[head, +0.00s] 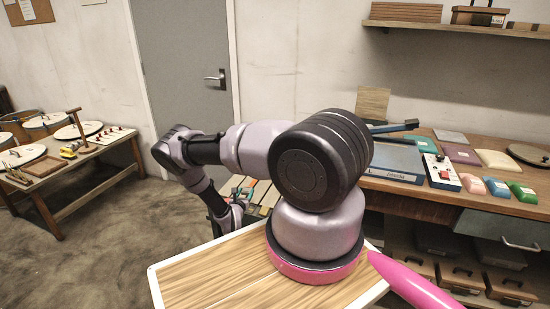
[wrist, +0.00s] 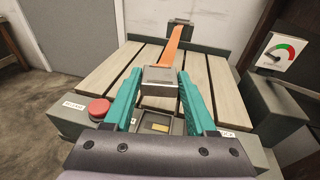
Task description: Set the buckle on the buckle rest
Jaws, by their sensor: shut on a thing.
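In the wrist view, my gripper (wrist: 162,73) has two teal fingers closed on the sides of a grey metal buckle (wrist: 158,80). An orange strap (wrist: 175,48) runs from the buckle to a dark metal fitting (wrist: 180,23) at the far edge of a slatted bench. A grey open-topped frame (wrist: 158,123) with a yellow piece in it shows between the fingers, nearer than the buckle. I cannot tell if it is the buckle rest, or whether the buckle touches anything below. In the head view, my arm hides the buckle and most of the slatted bench (head: 264,196).
In the head view, a workbench (head: 405,199) with coloured boxes stands right, and a table (head: 75,165) with drums stands left.

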